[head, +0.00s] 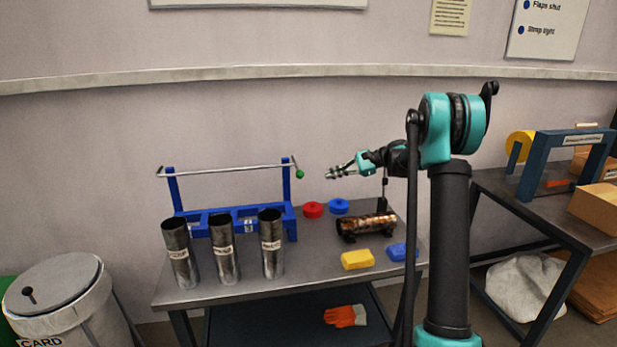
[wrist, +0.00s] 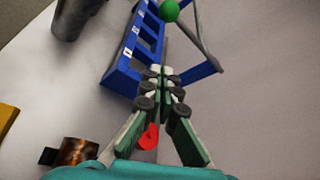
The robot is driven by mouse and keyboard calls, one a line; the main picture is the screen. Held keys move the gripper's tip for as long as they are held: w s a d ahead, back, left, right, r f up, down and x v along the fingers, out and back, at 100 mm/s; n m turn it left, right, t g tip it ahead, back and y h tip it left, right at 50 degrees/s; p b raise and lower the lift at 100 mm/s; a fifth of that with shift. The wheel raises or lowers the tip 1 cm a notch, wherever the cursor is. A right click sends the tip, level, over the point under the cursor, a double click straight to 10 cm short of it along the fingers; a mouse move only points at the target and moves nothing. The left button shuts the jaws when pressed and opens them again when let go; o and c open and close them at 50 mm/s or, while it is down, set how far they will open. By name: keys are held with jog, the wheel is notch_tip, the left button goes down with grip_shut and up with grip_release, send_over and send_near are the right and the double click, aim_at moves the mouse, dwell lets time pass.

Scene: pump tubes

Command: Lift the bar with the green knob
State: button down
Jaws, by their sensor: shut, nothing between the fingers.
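The bar (head: 225,171) is a thin metal rod across the top of a blue frame (head: 174,190) on the table. The green knob (head: 299,174) hangs at the bar's right end, beside the frame's right post. In the wrist view the green knob (wrist: 169,10) is at the top, beyond the fingertips, with the grey bar (wrist: 199,38) running from it. My gripper (head: 329,174) is right of the knob at about its height, apart from it. In the wrist view my gripper (wrist: 161,72) has its fingertips together and empty.
Three labelled metal tubes (head: 222,248) stand at the table's front left. Red (head: 313,210) and blue (head: 339,206) round caps, a copper cylinder (head: 366,226) on a dark stand, and yellow (head: 357,260) and blue blocks lie to the right.

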jog(key=shift+a, duration=0.1)
jog(key=s+a, duration=0.2)
jog(key=a, duration=0.7)
jog(key=shift+s+f, duration=0.15)
jog(key=shift+s, duration=0.1)
dwell(0.4)
